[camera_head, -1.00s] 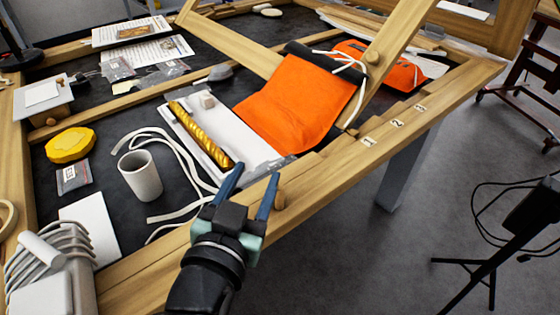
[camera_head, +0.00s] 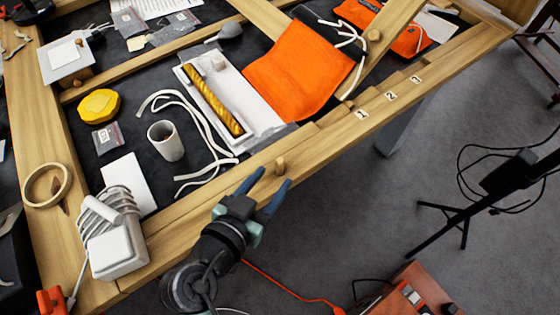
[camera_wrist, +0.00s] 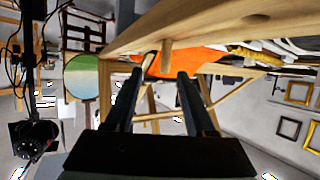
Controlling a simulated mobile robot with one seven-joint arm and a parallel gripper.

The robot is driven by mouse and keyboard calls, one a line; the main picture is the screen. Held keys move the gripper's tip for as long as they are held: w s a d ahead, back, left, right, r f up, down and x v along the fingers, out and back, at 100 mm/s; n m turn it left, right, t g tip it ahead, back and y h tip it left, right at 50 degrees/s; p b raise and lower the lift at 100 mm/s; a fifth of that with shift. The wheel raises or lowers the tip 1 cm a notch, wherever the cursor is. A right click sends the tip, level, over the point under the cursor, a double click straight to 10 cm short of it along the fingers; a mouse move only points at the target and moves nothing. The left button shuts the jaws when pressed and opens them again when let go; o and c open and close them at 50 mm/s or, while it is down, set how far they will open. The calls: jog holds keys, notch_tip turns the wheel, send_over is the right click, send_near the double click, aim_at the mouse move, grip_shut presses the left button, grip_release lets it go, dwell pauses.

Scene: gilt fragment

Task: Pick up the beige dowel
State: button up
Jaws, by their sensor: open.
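A short beige wooden dowel (camera_head: 280,166) stands on the front rail of the wooden frame (camera_head: 330,130). My gripper (camera_head: 268,181) is open and empty, just in front of that rail. Its two blue fingers point toward the dowel and look apart from it. In the wrist view a wooden peg (camera_wrist: 166,53) shows beyond the open fingertips (camera_wrist: 160,73), roughly between them. Similar wooden knobs sit on the diagonal beam (camera_head: 374,35) and at the left.
Behind the rail lie a white tray with a gold twisted piece (camera_head: 213,98), an orange cloth (camera_head: 300,75), white cords and a white cup (camera_head: 166,141). A white corded device (camera_head: 118,248) sits on the rail's left. A black tripod stand (camera_head: 465,215) is at right.

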aim_at(286, 162)
jog(key=x, duration=0.4)
jog(key=shift+w+d, duration=0.1)
jog(key=shift+w, duration=0.05)
jog(key=shift+a+p+x, duration=0.15)
jog(key=shift+p+x, duration=0.25)
jog(key=shift+x, duration=0.9)
jog(key=shift+a+p+x, duration=0.2)
jog(key=shift+p+x, duration=0.15)
jog(key=shift+x, duration=0.9)
jog(key=shift+w, duration=0.2)
grip_shut()
